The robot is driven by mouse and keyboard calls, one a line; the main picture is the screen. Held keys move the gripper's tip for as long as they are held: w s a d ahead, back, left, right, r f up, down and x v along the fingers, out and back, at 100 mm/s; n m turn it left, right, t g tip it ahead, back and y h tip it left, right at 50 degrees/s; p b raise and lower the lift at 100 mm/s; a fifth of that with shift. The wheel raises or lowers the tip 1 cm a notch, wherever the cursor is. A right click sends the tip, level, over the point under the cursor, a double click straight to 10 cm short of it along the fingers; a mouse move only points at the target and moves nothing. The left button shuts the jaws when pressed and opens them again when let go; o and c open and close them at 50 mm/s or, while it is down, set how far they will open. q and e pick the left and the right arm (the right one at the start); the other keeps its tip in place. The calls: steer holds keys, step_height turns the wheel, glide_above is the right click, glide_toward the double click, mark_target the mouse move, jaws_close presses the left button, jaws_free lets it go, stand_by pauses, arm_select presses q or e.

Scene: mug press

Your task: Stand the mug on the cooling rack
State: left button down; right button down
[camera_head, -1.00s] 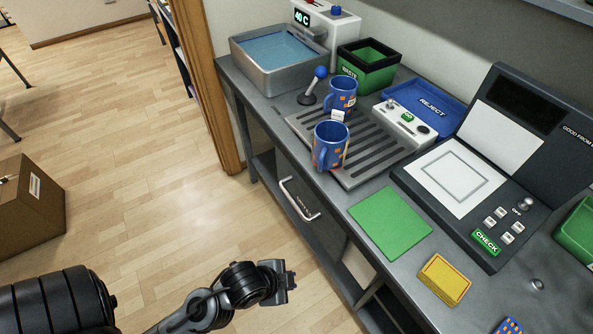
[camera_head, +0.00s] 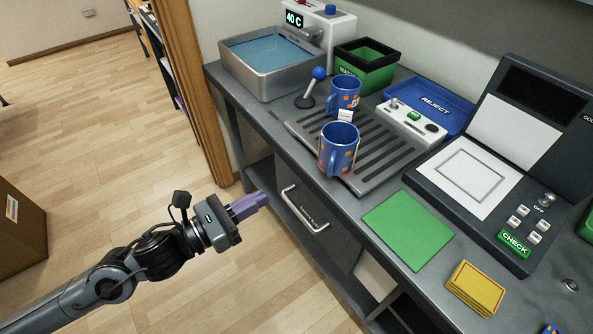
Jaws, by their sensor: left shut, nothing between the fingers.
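A blue mug with orange patches (camera_head: 338,149) stands upright on the front part of the grey slotted rack (camera_head: 378,172). Its handle faces the front left. A second, similar blue mug (camera_head: 344,94) stands behind it, near the rack's back left end. A small white tag (camera_head: 345,115) shows between the two mugs. My left gripper (camera_head: 262,199) is shut and empty. It is in front of the bench, to the left of the drawer handle and apart from both mugs. My right gripper is not in view.
A water basin (camera_head: 255,84), a green waste bin (camera_head: 366,67) and a lever with a blue knob (camera_head: 313,86) stand at the back left. A blue reject tray (camera_head: 431,108) and check machine (camera_head: 462,178) are to the right. A drawer handle (camera_head: 302,210) sticks out in front. The green mat (camera_head: 408,229) is bare.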

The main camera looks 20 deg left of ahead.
arm_select(q)
steer(key=p, duration=0.3)
glide_toward(323, 163)
steer(key=x, duration=0.5)
steer(key=shift+w+d+r, duration=0.1)
steer(key=shift+d+r, duration=0.05)
steer(key=shift+r, duration=0.1)
steer(key=shift+p+x, duration=0.4)
steer(key=shift+x, duration=0.35)
steer(key=shift+f, duration=0.15)
